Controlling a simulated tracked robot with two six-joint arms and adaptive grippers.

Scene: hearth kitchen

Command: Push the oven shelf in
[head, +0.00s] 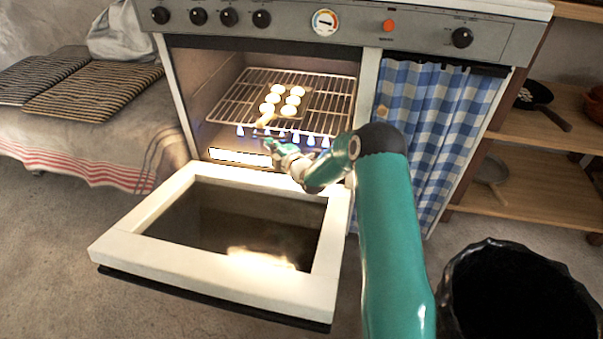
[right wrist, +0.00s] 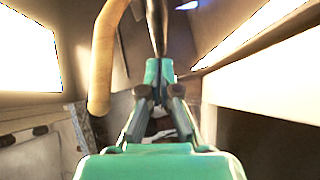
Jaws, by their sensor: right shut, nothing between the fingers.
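The oven shelf (head: 335,104) is a wire rack inside the lit oven, level, with its front rail near the oven mouth. A small tray with several pale round pieces (head: 270,98) lies on it, and a short tan handle (head: 264,122) points to the front. My right gripper (head: 266,137) is at the oven mouth, by the front of the shelf. In the right wrist view its fingers (right wrist: 152,72) are closed and empty, close to a dark rod (right wrist: 156,25). A tan curved piece (right wrist: 103,55) is beside them. I cannot tell whether the fingers touch the shelf. My left gripper is out of view.
The oven door (head: 220,277) is folded down, below my right forearm. Small flames (head: 309,140) show under the shelf. A checked curtain (head: 432,105) hangs to the right. A dark bin (head: 455,280) stands front right, and a cloth-covered bench (head: 90,120) is left.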

